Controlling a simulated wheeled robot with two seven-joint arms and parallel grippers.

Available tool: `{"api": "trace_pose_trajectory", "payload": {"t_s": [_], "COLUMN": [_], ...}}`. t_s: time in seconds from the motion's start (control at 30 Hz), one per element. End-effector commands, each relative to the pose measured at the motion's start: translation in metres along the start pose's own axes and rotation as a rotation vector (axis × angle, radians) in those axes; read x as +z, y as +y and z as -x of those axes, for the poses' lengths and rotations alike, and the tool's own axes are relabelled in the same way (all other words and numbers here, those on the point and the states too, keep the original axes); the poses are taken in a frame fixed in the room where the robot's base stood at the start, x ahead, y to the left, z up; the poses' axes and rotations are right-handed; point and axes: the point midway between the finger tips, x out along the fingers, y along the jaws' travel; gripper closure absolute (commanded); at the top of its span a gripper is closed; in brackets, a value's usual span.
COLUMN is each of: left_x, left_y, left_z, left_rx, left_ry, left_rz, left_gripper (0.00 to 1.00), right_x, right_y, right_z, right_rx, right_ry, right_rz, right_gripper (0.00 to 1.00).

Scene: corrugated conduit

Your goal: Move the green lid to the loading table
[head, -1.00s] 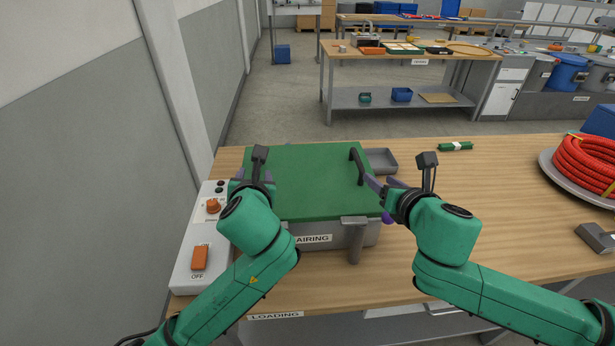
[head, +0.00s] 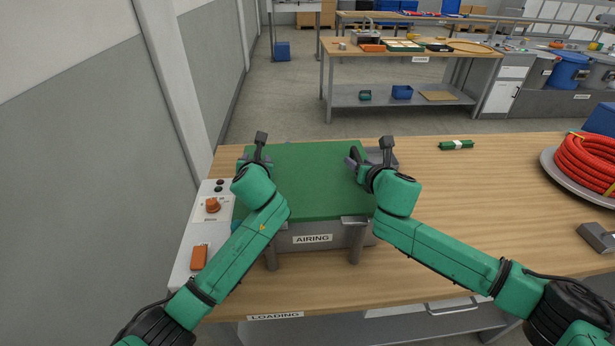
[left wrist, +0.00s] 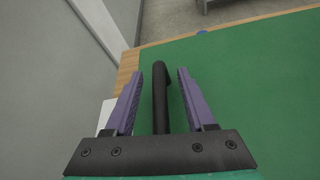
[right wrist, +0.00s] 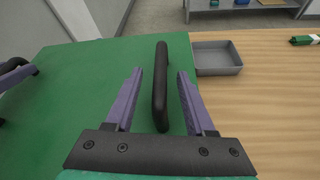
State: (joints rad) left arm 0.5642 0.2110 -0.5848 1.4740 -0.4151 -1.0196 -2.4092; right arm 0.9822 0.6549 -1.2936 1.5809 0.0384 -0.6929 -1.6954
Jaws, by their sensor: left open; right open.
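The green lid (head: 308,180) lies flat on the grey box labelled AIRING (head: 330,238) on the wooden loading table (head: 470,220). It has a black handle near each side edge. My left gripper (head: 258,160) is open over the left side; in the left wrist view the left handle (left wrist: 160,95) stands between its purple fingers, with gaps on both sides. My right gripper (head: 358,168) is open at the right side; in the right wrist view the right handle (right wrist: 160,85) stands between its fingers, not clamped. My arms cover part of the lid and box in the head view.
A control panel with an orange knob (head: 212,205) and orange switch (head: 199,257) is left of the box. A small grey tray (right wrist: 216,58) sits just right of the lid. A green roll (head: 456,144) and a red coiled conduit (head: 588,165) lie farther right. The table between is clear.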

Motion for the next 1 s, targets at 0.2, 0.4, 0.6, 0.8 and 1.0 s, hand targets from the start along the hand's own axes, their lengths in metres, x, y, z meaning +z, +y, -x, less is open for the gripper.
{"api": "trace_pose_trajectory", "payload": {"t_s": [0.2,0.4,0.6,0.8,1.0], "left_x": [-0.0003,-0.0005,-0.0007,-0.0008,-0.001], "left_y": [0.0002,0.0003,0.0005,0.0006,0.0008], "left_z": [0.0002,0.0002,0.0002,0.0002,0.0001], "left_rx": [0.001,0.001,0.002,0.002,0.003], "left_ry": [0.001,0.001,0.001,0.002,0.002], "left_rz": [-0.001,-0.001,-0.001,-0.001,0.0], "left_gripper": [0.95,1.0,1.0,1.0,1.0], "right_x": [-0.0001,-0.0002,-0.0004,-0.0006,-0.0007], "right_y": [-0.0001,-0.0001,-0.0001,-0.0001,-0.0001], "right_z": [0.0003,0.0004,0.0004,0.0004,0.0004], "right_rx": [0.0,0.0,0.0,0.0,0.0], "right_ry": [0.0,0.0,0.001,0.001,0.001], "right_rz": [0.0,0.0,-0.001,-0.001,-0.001], "right_gripper": [0.95,1.0,1.0,1.0,1.0]}}
